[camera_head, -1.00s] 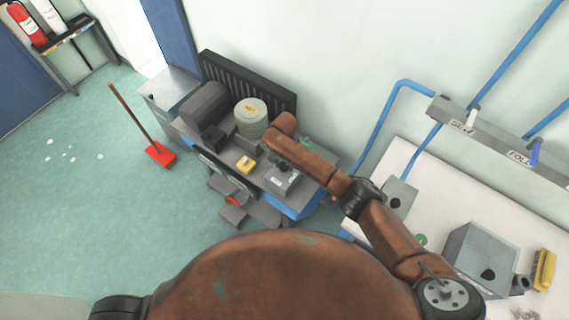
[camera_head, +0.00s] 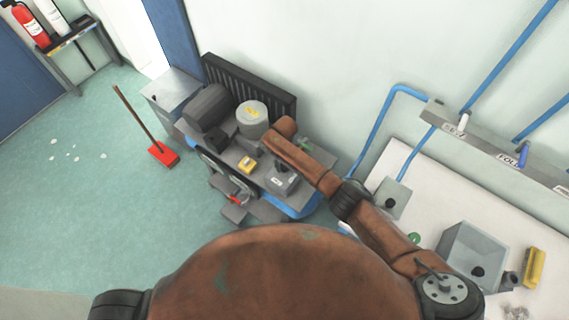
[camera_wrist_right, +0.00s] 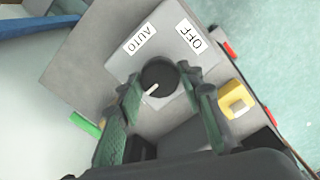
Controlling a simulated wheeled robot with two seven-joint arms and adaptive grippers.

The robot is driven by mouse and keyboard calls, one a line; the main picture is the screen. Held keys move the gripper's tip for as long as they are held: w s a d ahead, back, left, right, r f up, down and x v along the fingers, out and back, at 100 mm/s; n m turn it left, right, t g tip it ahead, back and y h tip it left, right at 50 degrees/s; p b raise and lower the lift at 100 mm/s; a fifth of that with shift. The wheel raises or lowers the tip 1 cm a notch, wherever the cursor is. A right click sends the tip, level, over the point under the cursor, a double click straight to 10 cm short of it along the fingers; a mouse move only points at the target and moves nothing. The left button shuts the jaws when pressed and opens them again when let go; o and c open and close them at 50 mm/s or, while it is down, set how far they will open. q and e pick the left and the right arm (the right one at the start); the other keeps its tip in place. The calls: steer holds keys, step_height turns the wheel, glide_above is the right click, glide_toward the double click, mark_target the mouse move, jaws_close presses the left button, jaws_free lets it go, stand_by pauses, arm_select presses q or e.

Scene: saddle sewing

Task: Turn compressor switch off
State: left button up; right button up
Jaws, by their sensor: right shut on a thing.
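The compressor (camera_head: 252,117) stands against the wall in the head view, with a grey switch box (camera_head: 281,180) on its near right end. In the right wrist view the switch is a round black knob (camera_wrist_right: 158,76) with a white pointer mark at its lower left. The AUTO label (camera_wrist_right: 138,38) and the OFF label (camera_wrist_right: 191,37) lie above the knob. The mark points away from the OFF label. My right gripper (camera_wrist_right: 163,84) has a finger on each side of the knob and is shut on it. My left gripper is out of view.
A yellow block (camera_head: 247,164) sits on the compressor beside the switch box. A white table (camera_head: 455,200) with a grey box (camera_head: 474,252) and a yellow brush (camera_head: 534,267) is at the right.

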mark_target(284, 166)
steer(key=n, duration=0.4)
steer(key=shift+s+a+n+p, duration=0.1)
steer(key=shift+a+n+p, duration=0.05)
steer(key=shift+n+p, duration=0.15)
steer(key=shift+n, duration=1.9)
steer(key=shift+c, duration=0.2)
steer(key=o, duration=1.2)
steer(key=shift+c, duration=0.2)
steer(key=shift+r, duration=0.15)
step_height(284, 166, up, 12)
